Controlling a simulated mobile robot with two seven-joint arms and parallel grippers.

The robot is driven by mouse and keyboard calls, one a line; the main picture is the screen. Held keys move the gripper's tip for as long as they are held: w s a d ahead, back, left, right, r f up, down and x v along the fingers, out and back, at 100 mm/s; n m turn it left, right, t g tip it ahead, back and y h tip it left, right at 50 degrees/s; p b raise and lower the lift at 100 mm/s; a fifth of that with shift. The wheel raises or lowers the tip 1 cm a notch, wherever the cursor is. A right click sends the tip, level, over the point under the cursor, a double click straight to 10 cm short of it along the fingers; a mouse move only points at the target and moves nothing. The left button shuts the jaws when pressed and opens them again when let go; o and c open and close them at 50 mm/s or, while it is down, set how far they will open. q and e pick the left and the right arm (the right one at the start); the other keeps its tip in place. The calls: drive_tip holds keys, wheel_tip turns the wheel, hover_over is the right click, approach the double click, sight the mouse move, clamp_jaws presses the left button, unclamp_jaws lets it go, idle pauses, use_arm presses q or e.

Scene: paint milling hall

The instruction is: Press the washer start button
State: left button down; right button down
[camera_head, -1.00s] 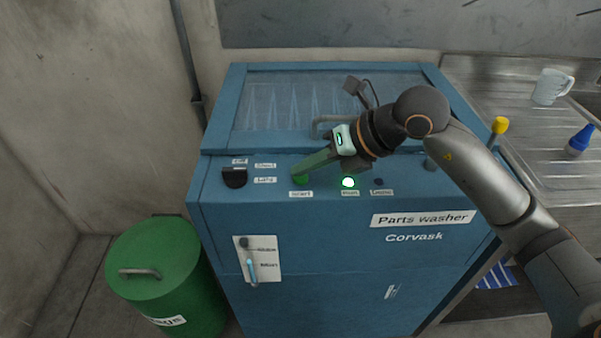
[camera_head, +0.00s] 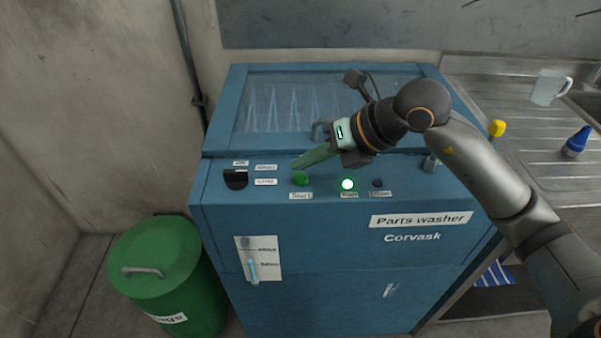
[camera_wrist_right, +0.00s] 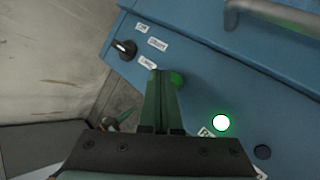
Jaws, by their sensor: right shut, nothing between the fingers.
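The blue parts washer (camera_head: 330,235) stands in front of me with its control strip along the top front edge. The green start button (camera_head: 300,179) sits above a "Start" label; it also shows in the right wrist view (camera_wrist_right: 176,79), partly hidden by the fingers. To its right a round lamp (camera_head: 347,184) glows green-white. My right gripper (camera_head: 296,166) is shut and empty, its green fingertips just behind and above the start button, apart from it in the head view. My left gripper is not in view.
A black rotary knob (camera_head: 236,179) is left of the button, and a small dark button (camera_head: 377,183) is right of the lamp. A handle (camera_head: 322,128) rises behind the strip. A green bin (camera_head: 155,265) stands left; a sink counter with a mug (camera_head: 548,88) is right.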

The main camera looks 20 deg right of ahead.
sight(306, 183)
drive_tip(key=shift+r+p, duration=1.85)
drive_tip(key=shift+r, duration=0.65)
